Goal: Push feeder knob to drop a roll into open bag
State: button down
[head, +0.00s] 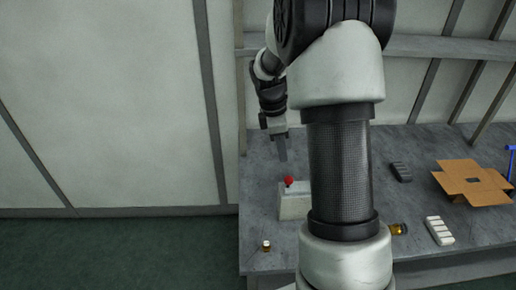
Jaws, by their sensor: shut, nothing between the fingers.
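A red knob (289,181) stands on top of a light grey block (294,203) on the table, left of my arm. My gripper (282,153) points down above and slightly left of the knob, apart from it in the picture. It is shut and empty. The block's right part is hidden behind my arm. I cannot make out a bag or a roll. The surface behind my arm is hidden.
An open cardboard box (456,187) is on the right of the grey table (257,170). A dark ridged piece (401,171), a pale ridged piece (439,231), a small amber item (399,229) and another (266,246) lie around. A blue object (510,149) is at the right edge.

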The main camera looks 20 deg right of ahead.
notch_tip(320, 180, down, 13)
jog(key=b, duration=0.8)
jog(key=shift+w+r, duration=0.15)
jog(key=shift+r, duration=0.05)
dwell(1.8)
jog(key=shift+s+d+p, duration=0.1)
jog(key=shift+s+d, duration=0.2)
jog(key=shift+d, duration=0.7)
jog(key=shift+s+d+p, duration=0.1)
jog(key=shift+s+d, duration=0.2)
jog(key=shift+d, duration=0.7)
jog(key=shift+s+d+p, duration=0.1)
jog(key=shift+s+d, duration=0.2)
jog(key=shift+d, duration=0.7)
jog(key=shift+a, duration=0.1)
jog(key=w+a, duration=0.2)
jog(key=a, duration=0.7)
jog(key=shift+w+a+p, duration=0.3)
jog(key=shift+w+p, duration=0.05)
jog(key=shift+w, duration=0.05)
